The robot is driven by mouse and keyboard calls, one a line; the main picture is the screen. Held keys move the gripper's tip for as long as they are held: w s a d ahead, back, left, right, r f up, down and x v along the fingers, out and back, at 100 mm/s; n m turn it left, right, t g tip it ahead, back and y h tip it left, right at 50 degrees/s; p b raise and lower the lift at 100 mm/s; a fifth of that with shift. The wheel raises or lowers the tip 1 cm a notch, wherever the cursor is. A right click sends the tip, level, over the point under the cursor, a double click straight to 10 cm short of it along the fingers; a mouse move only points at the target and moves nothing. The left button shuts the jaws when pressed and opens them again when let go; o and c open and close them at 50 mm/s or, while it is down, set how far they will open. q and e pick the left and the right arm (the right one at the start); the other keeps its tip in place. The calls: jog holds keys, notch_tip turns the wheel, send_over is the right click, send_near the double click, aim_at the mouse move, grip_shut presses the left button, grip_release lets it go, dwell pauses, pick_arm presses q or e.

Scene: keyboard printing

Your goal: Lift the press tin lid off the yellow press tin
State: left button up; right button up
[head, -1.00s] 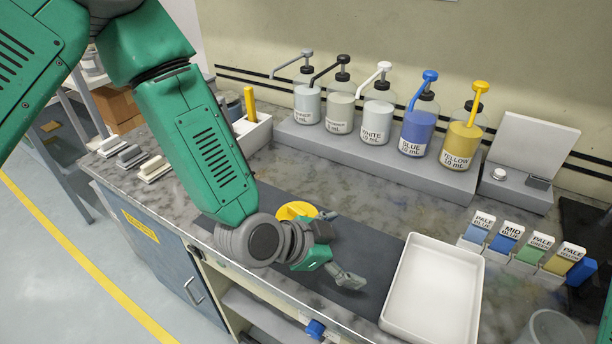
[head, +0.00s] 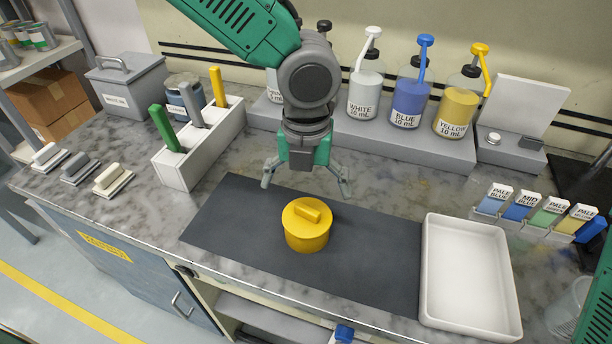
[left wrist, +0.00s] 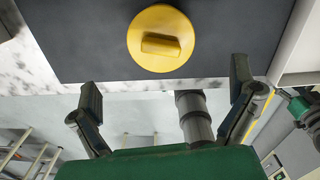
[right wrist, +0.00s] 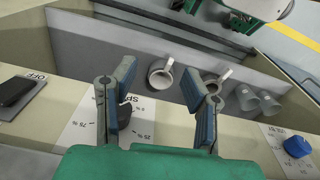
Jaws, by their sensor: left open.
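The yellow press tin (head: 306,238) stands upright on the dark mat, with its yellow lid (head: 306,212) on top. The lid has a raised bar handle. In the left wrist view the lid (left wrist: 160,38) shows from above, beyond the fingertips. My left gripper (head: 306,184) is open and empty, pointing down above and slightly behind the tin, not touching it. My right gripper (right wrist: 160,90) is open and empty, over the front of the bench; its fingers do not show in the head view.
A white tray (head: 428,270) lies right of the dark mat (head: 375,240). Pump bottles, such as the yellow one (head: 457,108), stand behind. A white holder (head: 180,168) with coloured handles is at left. In the right wrist view, mugs (right wrist: 160,75) sit on a lower shelf.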

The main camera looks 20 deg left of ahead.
aim_at(307, 218)
pick_arm(q)
notch_tip(307, 218, down, 11)
jog(key=shift+d+r+b, duration=0.1)
jog(key=shift+b, duration=0.35)
jog(key=shift+f, duration=0.8)
jog(key=c, duration=1.5)
jog(key=o, duration=1.5)
notch_tip(307, 218, up, 12)
